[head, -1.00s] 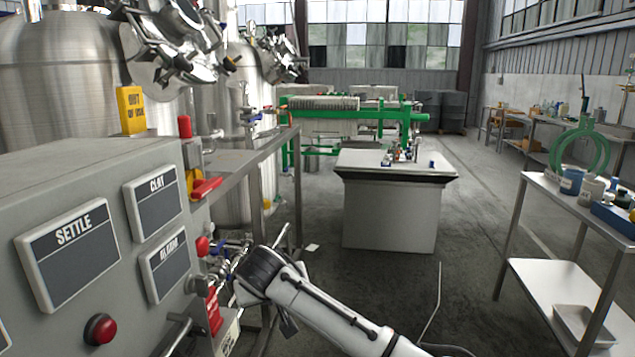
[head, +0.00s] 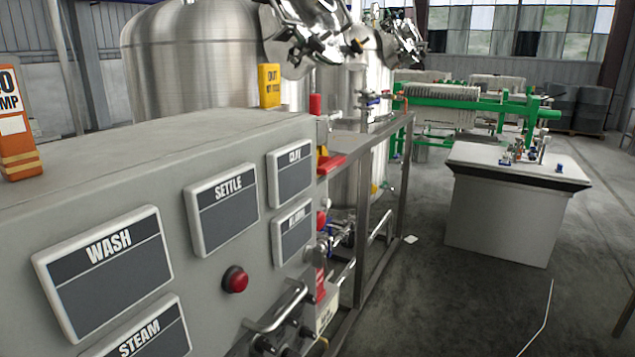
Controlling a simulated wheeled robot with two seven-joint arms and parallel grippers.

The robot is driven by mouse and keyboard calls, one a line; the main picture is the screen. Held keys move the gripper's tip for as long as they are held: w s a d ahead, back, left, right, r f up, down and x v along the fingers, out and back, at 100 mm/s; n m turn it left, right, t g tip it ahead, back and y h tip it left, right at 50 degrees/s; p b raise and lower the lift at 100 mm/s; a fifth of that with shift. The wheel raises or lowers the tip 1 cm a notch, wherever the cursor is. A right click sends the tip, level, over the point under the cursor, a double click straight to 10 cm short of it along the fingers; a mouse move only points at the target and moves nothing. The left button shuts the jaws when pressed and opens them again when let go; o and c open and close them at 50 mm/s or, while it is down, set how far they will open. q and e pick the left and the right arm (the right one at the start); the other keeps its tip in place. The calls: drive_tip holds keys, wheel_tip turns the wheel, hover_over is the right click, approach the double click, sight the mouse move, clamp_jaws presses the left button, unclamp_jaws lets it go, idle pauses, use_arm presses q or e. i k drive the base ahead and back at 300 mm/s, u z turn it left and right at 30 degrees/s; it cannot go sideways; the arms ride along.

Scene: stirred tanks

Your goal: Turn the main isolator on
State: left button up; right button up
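A red handle (head: 331,163) with yellow behind it sticks out from the right end of a grey control cabinet (head: 120,165). It looks like a rotary isolator, seen nearly edge-on; I see no label on it and cannot read its on or off position. A red push button (head: 235,279) sits on the cabinet's front, and another red knob (head: 321,219) is at its right edge. Neither of my grippers is in view.
Label plates, including WASH (head: 105,270) and SETTLE (head: 222,208), cover the cabinet front. A yellow OUT OF USE sign (head: 269,86) stands on top. A steel frame (head: 365,215) and tanks (head: 195,60) are behind.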

sight(325, 165)
drive_tip(key=u, duration=1.75)
drive_tip(key=k, duration=0.7)
drive_tip(key=z, duration=1.1)
drive_tip(key=i, duration=0.55)
